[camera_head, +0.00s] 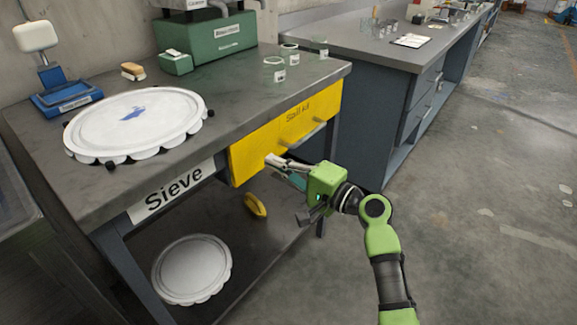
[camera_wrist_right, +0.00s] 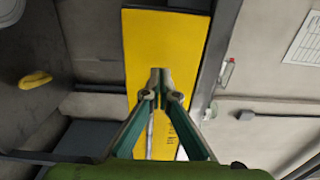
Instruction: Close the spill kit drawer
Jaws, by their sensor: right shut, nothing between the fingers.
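The spill kit drawer (camera_head: 262,146) has a yellow front marked "Spill kit" and sits under the grey table top, looking flush or nearly flush with its edge. Its grey bar handle (camera_head: 305,136) is on the right part of the front. My right gripper (camera_head: 271,160) is shut and empty, its fingertips at the drawer front, left of the handle; I cannot tell if they touch. In the right wrist view, the fingertips (camera_wrist_right: 160,74) point at the yellow front (camera_wrist_right: 165,40) and partly cover it. My left gripper is not in view.
A large white sieve lid (camera_head: 135,122) lies on the table top (camera_head: 230,108), near a green box (camera_head: 220,38). A white disc (camera_head: 192,268) and a yellow object (camera_head: 255,205) are on the lower shelf. The floor to the right (camera_head: 470,230) is clear.

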